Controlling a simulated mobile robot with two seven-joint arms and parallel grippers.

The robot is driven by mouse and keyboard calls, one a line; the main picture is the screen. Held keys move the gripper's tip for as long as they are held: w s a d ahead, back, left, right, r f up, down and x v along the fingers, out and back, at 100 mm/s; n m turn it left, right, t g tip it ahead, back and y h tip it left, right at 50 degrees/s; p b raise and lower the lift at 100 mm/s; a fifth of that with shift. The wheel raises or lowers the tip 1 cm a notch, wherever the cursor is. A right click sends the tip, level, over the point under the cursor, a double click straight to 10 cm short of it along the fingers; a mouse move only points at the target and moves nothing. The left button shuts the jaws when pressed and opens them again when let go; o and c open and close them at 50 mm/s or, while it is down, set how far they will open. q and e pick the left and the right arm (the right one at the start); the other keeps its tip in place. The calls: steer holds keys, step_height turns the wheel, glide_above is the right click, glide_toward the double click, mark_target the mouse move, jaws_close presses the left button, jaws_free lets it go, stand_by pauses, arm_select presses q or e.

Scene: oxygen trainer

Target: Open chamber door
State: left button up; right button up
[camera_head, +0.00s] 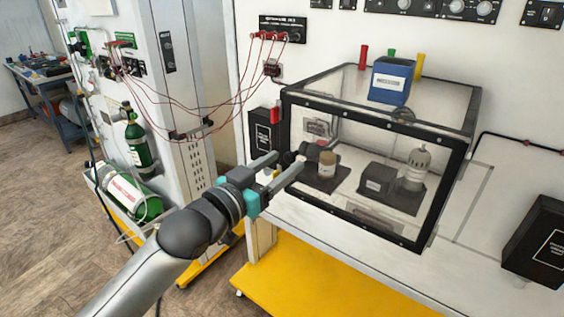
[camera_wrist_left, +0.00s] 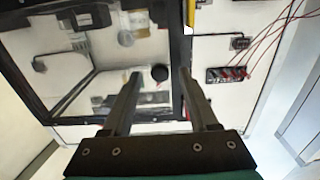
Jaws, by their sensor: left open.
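The chamber is a clear box with a black-framed front door (camera_head: 432,213) on the white bench. The door looks shut, flush with the box front. A round black knob (camera_head: 289,158) sits at the door's left side. My left gripper (camera_head: 287,161) is open in front of the knob, with its fingers pointing at it. In the left wrist view the knob (camera_wrist_left: 160,73) shows between the two fingertips, and the door frame (camera_wrist_left: 178,60) passes close to one finger. I cannot tell whether either finger touches the knob. My right gripper is not in view.
A blue box (camera_head: 392,82) stands on the chamber's top. A black box (camera_head: 264,139) is left of the chamber, and another (camera_head: 538,240) is at right. Red cables (camera_head: 215,108) hang at upper left. Green cylinders (camera_head: 137,138) stand and lie at left. Space before the door looks clear.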

arm_select(q)
steer(key=shift+w+d, duration=0.25)
steer(key=shift+w, duration=0.05)
jaws_close()
stand_by(0.4)
stand_by(1.0)
